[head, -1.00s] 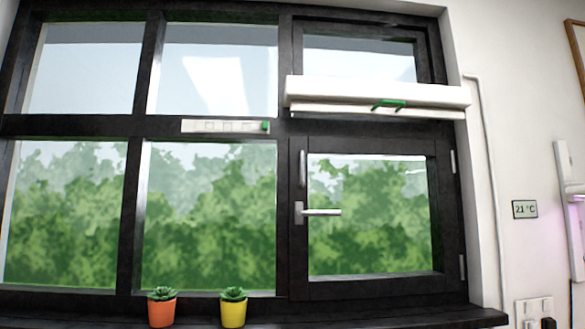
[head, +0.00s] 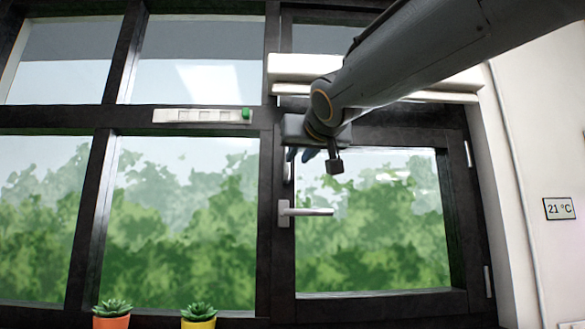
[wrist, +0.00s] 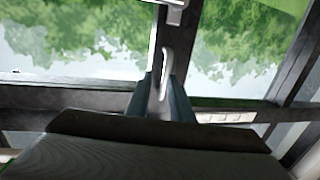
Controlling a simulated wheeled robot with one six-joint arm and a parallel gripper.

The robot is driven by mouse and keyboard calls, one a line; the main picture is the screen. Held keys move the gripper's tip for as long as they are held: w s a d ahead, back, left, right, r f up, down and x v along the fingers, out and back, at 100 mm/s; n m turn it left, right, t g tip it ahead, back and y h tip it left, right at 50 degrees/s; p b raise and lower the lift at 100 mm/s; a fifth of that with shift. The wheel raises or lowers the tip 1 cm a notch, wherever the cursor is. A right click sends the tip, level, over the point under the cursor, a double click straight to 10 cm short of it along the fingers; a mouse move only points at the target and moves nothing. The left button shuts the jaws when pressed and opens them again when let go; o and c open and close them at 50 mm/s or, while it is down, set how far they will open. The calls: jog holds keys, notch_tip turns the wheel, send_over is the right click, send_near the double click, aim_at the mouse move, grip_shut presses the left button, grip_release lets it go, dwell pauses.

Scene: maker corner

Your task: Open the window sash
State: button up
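The window sash (head: 449,230) is a dark frame around a pane at the right of the window, and it looks shut. Its silver lever handle (head: 310,212) points right, level; part of it shows at the top of the wrist view (wrist: 177,12). Above the lever is an upright pale pull bar (head: 289,172), its top hidden by my gripper. My gripper (head: 299,155) is at the upper left of the sash. In the wrist view my gripper (wrist: 161,78) is open, a finger on either side of the pull bar (wrist: 166,65). I cannot tell whether either finger touches it.
A white blind box (head: 300,68) runs above the sash, close behind my arm. A white vent strip (head: 200,115) with a green slider is to the left. An orange pot (head: 111,322) and a yellow pot (head: 198,323) stand at the bottom left.

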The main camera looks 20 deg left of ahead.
aim_at(286, 171)
jog(key=shift+y, duration=0.3)
jog(key=w+a+p, duration=0.1)
jog(key=a, duration=0.1)
jog(key=w+a+r, duration=0.1)
jog(key=w+a, duration=0.1)
jog(key=w+a+r+p, duration=0.1)
jog(key=w, duration=0.1)
jog(key=shift+a+r+p, duration=0.15)
jog(key=shift+a+p, duration=0.2)
jog(key=shift+a, duration=0.05)
grip_shut()
